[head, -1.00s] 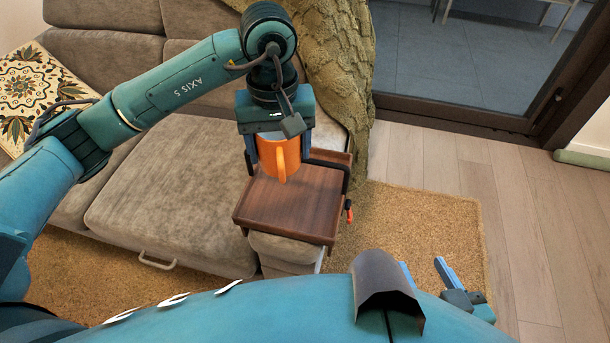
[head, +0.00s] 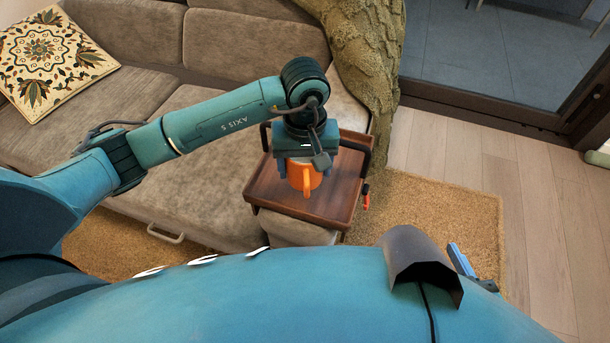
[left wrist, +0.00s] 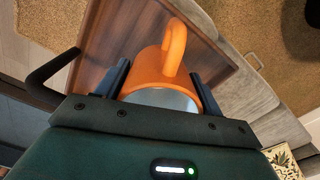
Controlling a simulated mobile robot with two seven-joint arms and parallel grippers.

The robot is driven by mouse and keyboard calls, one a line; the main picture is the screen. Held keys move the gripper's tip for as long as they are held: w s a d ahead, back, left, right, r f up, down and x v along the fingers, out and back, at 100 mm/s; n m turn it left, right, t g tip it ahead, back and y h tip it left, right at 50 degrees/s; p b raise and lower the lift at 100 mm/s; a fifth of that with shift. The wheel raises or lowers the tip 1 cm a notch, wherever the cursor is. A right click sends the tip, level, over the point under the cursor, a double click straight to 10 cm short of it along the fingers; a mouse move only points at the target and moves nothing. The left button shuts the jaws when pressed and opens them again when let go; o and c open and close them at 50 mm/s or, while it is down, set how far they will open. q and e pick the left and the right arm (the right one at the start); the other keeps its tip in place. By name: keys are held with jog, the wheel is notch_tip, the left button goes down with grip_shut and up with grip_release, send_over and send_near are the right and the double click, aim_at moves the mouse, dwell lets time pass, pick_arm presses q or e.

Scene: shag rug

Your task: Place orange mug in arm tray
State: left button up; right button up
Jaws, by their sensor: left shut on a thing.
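The orange mug (head: 307,181) is upright between the fingers of my left gripper (head: 304,172), which is shut on it. In the head view the mug is over the brown wooden arm tray (head: 337,204); I cannot tell whether its base touches the tray. In the left wrist view the mug (left wrist: 163,72) lies between the two dark fingers, its handle turned away from the palm, with the tray (left wrist: 120,35) behind it. My right gripper (head: 459,262) shows only in part at the lower right, behind my body, so its opening is hidden.
The tray sits on the arm of a grey-brown sofa (head: 200,145) and has dark handles at its ends. A small red and black item (head: 365,194) is at its right side. A knitted throw (head: 365,60) hangs behind. A patterned cushion (head: 50,62) lies far left.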

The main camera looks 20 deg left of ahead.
pick_arm(q)
notch_tip(320, 180, down, 4)
jog(key=shift+r, duration=0.25)
jog(key=shift+f+b, duration=0.1)
jog(key=shift+b, duration=0.3)
jog(key=o, duration=1.1)
jog(key=shift+o, duration=0.2)
